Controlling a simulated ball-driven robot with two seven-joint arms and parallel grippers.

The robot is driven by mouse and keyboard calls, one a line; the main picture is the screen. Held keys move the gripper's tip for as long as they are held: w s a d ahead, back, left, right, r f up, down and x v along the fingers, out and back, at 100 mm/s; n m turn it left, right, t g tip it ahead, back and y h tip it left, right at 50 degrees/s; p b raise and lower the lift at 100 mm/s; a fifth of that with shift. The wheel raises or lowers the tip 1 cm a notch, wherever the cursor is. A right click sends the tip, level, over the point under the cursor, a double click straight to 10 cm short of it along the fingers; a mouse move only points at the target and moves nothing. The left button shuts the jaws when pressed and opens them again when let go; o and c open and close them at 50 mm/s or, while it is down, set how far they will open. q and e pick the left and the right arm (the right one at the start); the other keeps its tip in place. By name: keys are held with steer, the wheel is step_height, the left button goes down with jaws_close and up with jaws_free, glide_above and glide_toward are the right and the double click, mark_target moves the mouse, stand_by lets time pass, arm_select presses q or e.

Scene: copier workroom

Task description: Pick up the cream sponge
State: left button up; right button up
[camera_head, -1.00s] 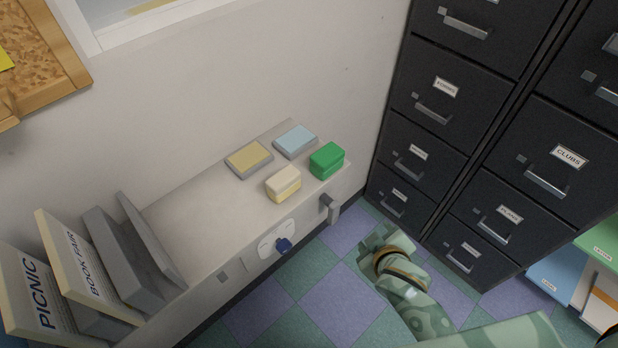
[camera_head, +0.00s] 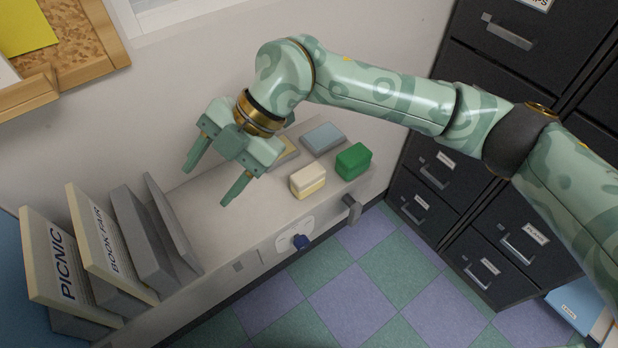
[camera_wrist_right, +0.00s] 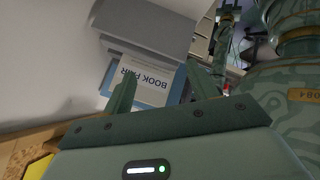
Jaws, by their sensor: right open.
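The cream sponge (camera_head: 308,181) is a small block with a pale top and a yellower lower layer. It sits on the light counter (camera_head: 205,207) in the head view, just left of the green sponge (camera_head: 353,161). My right gripper (camera_head: 205,188) is open and empty, up and to the left of the cream sponge, with its fingers pointing down-left over the counter. In the right wrist view its two fingers (camera_wrist_right: 163,92) stand apart with nothing between them. The cream sponge does not show in the wrist view. My left gripper is not in view.
A pale blue pad (camera_head: 323,138) lies behind the sponges. A yellow-topped pad (camera_head: 284,152) is partly hidden by my gripper. Dark filing cabinets (camera_head: 435,167) stand at right, a corkboard (camera_head: 90,62) hangs upper left.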

steer(key=w+d+m+t+h, duration=0.2)
steer(key=w+d+h, duration=0.2)
steer(key=w+d, duration=0.1)
steer(key=r+m+t+h, duration=0.1)
steer(key=m+t+h, duration=0.1)
steer(key=m+h, duration=0.2)
glide_above(308, 172)
steer(key=f, duration=0.3)
steer(key=f+b, duration=0.1)
steer(key=f, duration=0.6)
steer(key=shift+w+a, duration=0.2)
steer(key=shift+a, duration=0.15)
steer(key=f, duration=0.2)
steer(key=f+b, duration=0.1)
steer(key=f, duration=0.2)
steer(key=shift+s+d+f+b, duration=0.2)
steer(key=shift+d+f+b, duration=0.1)
steer(key=shift+d+f, duration=0.1)
steer(key=shift+a, duration=0.1)
steer(key=c, duration=1.1)
steer(key=shift+r, duration=0.2)
